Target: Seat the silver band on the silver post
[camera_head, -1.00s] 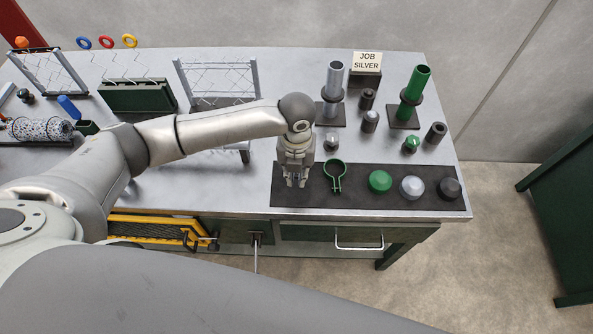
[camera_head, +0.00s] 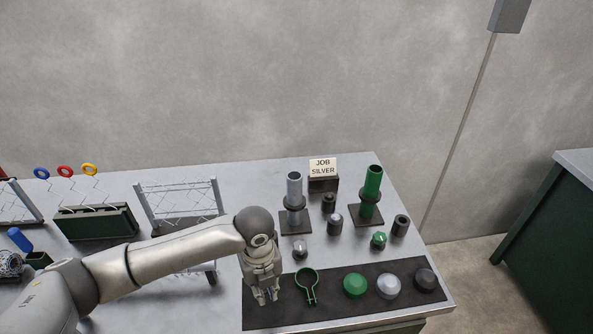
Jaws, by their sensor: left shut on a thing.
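The silver post (camera_head: 294,187) stands upright on a dark square base on the table, with a dark collar around its lower part. My left gripper (camera_head: 266,297) points down over the left end of the dark mat, in front of the silver post and to its left. It is shut on what seems to be the silver band, which the fingers mostly hide. A green band (camera_head: 306,284) lies on the mat just right of the gripper. My right gripper is not in view.
A green post (camera_head: 373,182) stands right of the silver one, with small dark, silver and green-topped pieces around them. Green, silver and dark caps lie on the mat (camera_head: 330,312). A "JOB SILVER" sign (camera_head: 322,167) stands behind. Wire-mesh frames (camera_head: 178,203) are at the left.

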